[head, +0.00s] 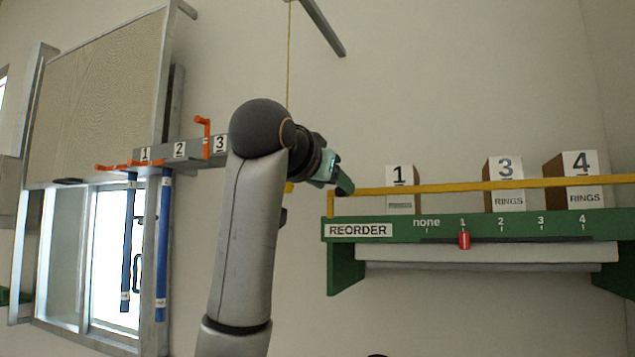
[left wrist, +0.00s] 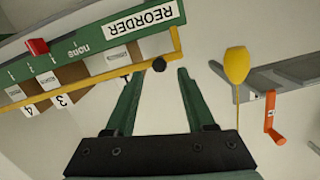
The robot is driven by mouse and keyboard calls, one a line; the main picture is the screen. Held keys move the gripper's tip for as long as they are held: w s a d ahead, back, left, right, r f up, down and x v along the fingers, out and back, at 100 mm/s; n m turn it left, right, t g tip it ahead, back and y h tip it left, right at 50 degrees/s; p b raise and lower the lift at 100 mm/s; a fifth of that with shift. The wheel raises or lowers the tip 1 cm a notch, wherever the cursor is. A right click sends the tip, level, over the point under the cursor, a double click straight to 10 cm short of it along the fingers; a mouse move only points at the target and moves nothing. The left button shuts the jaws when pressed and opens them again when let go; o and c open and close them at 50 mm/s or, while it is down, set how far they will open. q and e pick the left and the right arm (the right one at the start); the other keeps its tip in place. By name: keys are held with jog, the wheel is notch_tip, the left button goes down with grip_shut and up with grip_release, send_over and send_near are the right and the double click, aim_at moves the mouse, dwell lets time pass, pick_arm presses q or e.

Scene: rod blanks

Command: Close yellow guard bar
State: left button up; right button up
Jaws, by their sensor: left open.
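The yellow guard bar (head: 450,188) runs across the front of the green shelf (head: 345,262), just above its front board and before the boxes. Its left end bends down to the shelf. In the left wrist view the bar (left wrist: 95,76) crosses the upper left, with a dark round knob (left wrist: 159,65) near its bent end. My left gripper (head: 345,187) is at the bar's left end. Its two green fingers (left wrist: 160,73) are apart, and the knob shows between their tips. I cannot tell whether they touch it. My right gripper is not in view.
Boxes marked 1 (head: 399,176), 3 (head: 504,170) and 4 (head: 580,163) stand on the shelf. A red slider (head: 464,240) sits at 1 on the REORDER scale. A yellow pull-cord bulb (left wrist: 236,65) hangs close by. Numbered hooks and blue rods (head: 163,250) are at left.

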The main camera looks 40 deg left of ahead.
pick_arm(q)
jog(key=f+b+v, duration=0.1)
jog(key=v, duration=0.6)
jog(key=shift+s+r+b, duration=0.35)
jog(key=shift+r, duration=0.15)
jog(key=shift+d, duration=0.1)
